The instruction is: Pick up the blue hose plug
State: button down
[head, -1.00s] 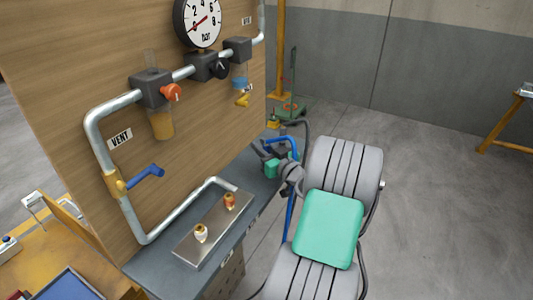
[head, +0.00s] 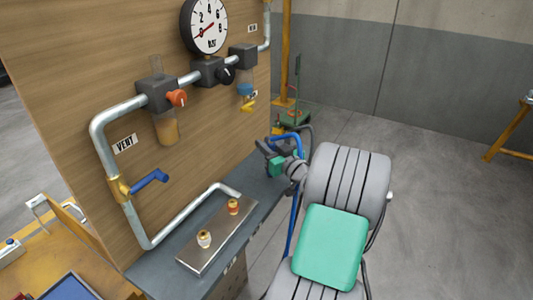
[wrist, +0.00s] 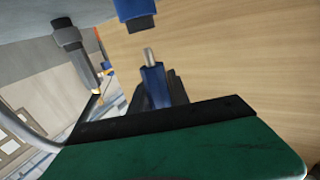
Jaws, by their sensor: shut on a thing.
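In the wrist view a blue hose plug (wrist: 154,86) with a bare metal tip stands between the dark jaws of my gripper (wrist: 162,98), which is shut on it. The green gripper housing fills the bottom of that view and hides the lower part of the plug. In the head view my gripper (head: 276,162) is small, over the far end of the grey bench, beside the wooden panel. A blue hose (head: 293,220) loops by it and hangs down; the plug itself is hard to make out there.
The wooden panel (head: 75,70) carries pipes, a gauge (head: 205,25) and a blue vent handle (head: 150,180). A metal plate (head: 215,240) with two fittings, red (head: 233,206) and white (head: 204,238), lies on the bench (head: 165,272). A green cart (head: 293,116) stands behind.

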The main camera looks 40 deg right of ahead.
jog(key=s+a+r, duration=0.9)
jog(key=s, duration=0.1)
jog(key=shift+s+r+b, duration=0.4)
notch_tip(320, 180, up, 4)
jog(key=shift+f+p, duration=0.2)
jog(key=shift+p, duration=0.55)
jog(key=shift+f, duration=0.1)
